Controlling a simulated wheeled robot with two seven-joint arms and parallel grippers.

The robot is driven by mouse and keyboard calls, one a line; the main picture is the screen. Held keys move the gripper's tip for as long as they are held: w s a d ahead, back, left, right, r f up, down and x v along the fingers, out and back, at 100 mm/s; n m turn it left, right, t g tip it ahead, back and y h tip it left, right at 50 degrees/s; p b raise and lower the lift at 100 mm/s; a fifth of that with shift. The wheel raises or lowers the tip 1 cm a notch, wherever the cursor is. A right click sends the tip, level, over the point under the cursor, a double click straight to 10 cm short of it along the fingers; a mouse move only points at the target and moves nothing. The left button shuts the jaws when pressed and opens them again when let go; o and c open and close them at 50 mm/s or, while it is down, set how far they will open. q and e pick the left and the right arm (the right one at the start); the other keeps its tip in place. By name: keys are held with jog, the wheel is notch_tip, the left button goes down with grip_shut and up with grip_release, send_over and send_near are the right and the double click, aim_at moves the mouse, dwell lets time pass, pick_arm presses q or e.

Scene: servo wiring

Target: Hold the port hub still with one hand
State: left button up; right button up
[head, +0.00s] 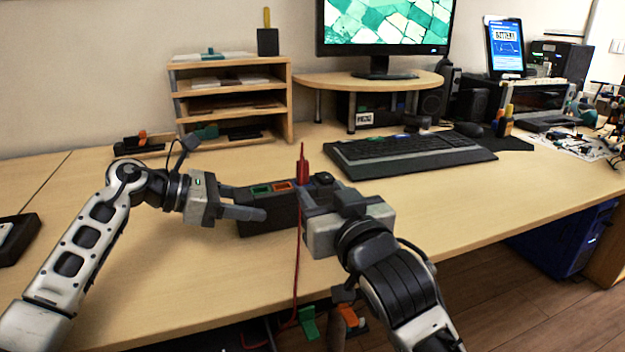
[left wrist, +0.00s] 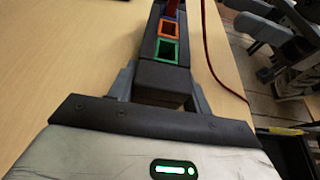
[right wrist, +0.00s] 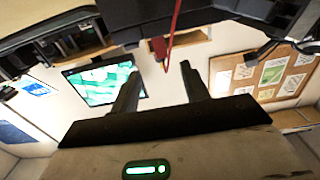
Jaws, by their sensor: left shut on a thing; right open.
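The port hub (head: 268,216) is a long dark block on the desk, with a green-rimmed port (head: 260,190) and an orange-rimmed port (head: 281,187) on top. My left gripper (head: 250,203) is shut on its left end; the left wrist view shows the hub (left wrist: 160,75) between both fingers. A red plug (head: 302,167) stands upright at the hub's right part, by a blue port; whether it is fully seated cannot be told. My right gripper (head: 308,193) is open beside the plug. In the right wrist view its fingers are apart and the red plug (right wrist: 158,46) shows beyond them.
A red cable (head: 298,250) hangs from the plug over the desk's front edge. Green and orange clips (head: 308,322) show at that edge. A keyboard (head: 410,152) lies to the right, and a wooden shelf (head: 290,100) stands behind.

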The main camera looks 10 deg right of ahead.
aim_at(304, 170)
jog(key=x, duration=1)
jog(key=shift+w+a, duration=0.15)
grip_shut()
